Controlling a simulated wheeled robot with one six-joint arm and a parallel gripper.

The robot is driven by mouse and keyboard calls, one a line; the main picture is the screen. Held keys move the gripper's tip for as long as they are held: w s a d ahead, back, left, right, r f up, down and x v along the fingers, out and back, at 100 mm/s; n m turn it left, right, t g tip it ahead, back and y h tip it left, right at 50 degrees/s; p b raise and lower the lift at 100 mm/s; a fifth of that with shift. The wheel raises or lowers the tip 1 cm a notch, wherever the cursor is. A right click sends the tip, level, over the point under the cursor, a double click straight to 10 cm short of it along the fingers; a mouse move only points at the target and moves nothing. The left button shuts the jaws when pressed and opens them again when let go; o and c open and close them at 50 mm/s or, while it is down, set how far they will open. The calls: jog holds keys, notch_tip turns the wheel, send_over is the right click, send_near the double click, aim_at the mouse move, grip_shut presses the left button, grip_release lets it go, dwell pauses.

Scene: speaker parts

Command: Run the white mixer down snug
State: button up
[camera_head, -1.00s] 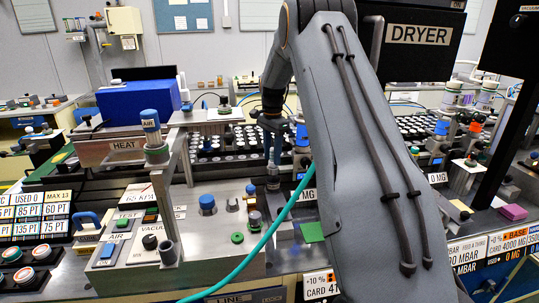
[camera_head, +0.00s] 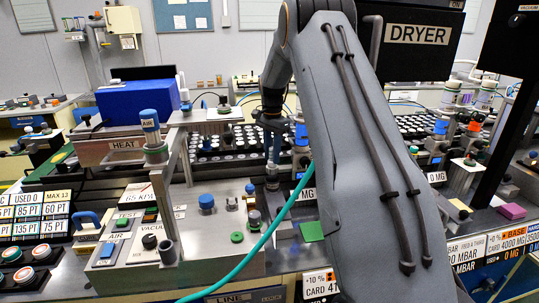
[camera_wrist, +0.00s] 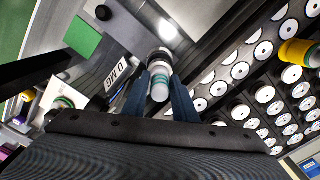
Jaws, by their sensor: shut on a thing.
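My gripper (camera_wrist: 160,80) is shut on a small upright cylinder, which I take to be the white mixer (camera_wrist: 160,90). In the wrist view it has a pale end and teal bands, and sits between the two dark blue fingers. A darker round part shows just beyond it, and I cannot tell whether the two touch. My arm hides much of the area to the right, and the thread or seat is not visible.
A green square (camera_wrist: 82,37) and a 0 MG label (camera_wrist: 118,72) lie to the left. The fixture with blue and green knobs (camera_head: 206,203) stands left of my gripper. A teal hose (camera_head: 262,240) crosses in front.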

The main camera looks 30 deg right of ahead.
jog(key=shift+w+m, duration=0.1)
jog(key=shift+m, duration=0.6)
jog(key=shift+a, duration=0.1)
jog(key=shift+w+r+m, duration=0.1)
jog(key=shift+m, duration=0.7)
jog(key=shift+m, duration=0.9)
jog(key=shift+m+b, duration=0.35)
jog(key=shift+m, duration=0.45)
